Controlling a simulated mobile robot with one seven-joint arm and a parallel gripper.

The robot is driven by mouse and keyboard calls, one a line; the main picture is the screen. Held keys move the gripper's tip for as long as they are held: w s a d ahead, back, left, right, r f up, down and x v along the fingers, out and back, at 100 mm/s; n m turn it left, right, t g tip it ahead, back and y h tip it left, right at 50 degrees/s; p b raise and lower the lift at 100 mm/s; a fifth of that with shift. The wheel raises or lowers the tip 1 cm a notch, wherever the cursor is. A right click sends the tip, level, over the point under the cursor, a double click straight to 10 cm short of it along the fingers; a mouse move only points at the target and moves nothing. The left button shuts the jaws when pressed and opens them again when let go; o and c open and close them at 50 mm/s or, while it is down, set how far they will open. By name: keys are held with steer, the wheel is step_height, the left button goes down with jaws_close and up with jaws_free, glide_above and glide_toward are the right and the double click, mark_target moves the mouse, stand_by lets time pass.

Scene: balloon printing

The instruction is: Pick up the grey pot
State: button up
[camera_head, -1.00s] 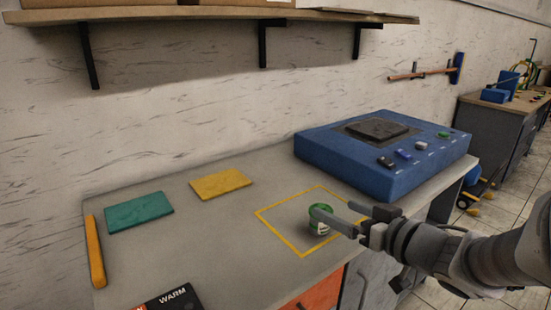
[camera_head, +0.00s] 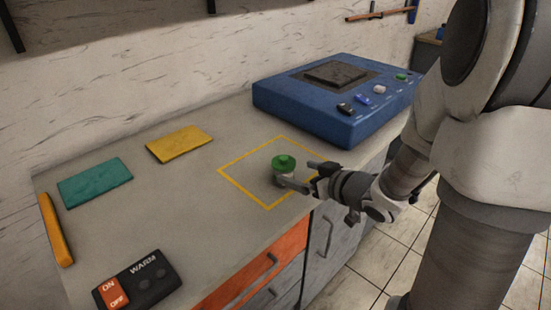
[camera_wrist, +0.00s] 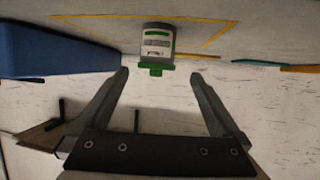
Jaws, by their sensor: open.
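The grey pot (camera_head: 283,175) has a green lid and stands upright inside the yellow outlined square (camera_head: 242,191) on the grey worktop. A finger covers part of its lower body in the head view. In the wrist view the pot (camera_wrist: 157,42) appears upside down, with a green-edged label and the green lid lowest in the picture. My gripper (camera_head: 298,173) is open and level at the pot's right side, low over the worktop. In the wrist view the fingertips (camera_wrist: 160,74) are spread wider than the pot, which shows centred just beyond them. No contact is visible.
A blue machine (camera_head: 330,105) with several coloured buttons stands behind the pot. A yellow pad (camera_head: 180,144), a teal pad (camera_head: 95,182), an orange bar (camera_head: 57,228) and a black WARM switch box (camera_head: 138,281) lie to the left.

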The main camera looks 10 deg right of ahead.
mark_target(290, 171)
steer(key=b+x, duration=0.1)
steer(key=x, duration=0.5)
steer(key=shift+s+d+f+b, duration=0.1)
steer(key=shift+s+f+b, duration=0.1)
steer(key=shift+b, duration=0.15)
steer(key=x, duration=0.1)
steer(key=b+x, duration=0.1)
steer(key=x, duration=0.1)
steer(key=b+x, duration=0.1)
steer(key=shift+w+d+f, duration=0.15)
steer(key=shift+w+f, duration=0.15)
steer(key=shift+w, duration=0.3)
steer(key=shift+c, duration=0.2)
steer(key=c, duration=1.4)
jaws_close()
steer(key=shift+r, duration=0.1)
steer(key=shift+r, duration=0.1)
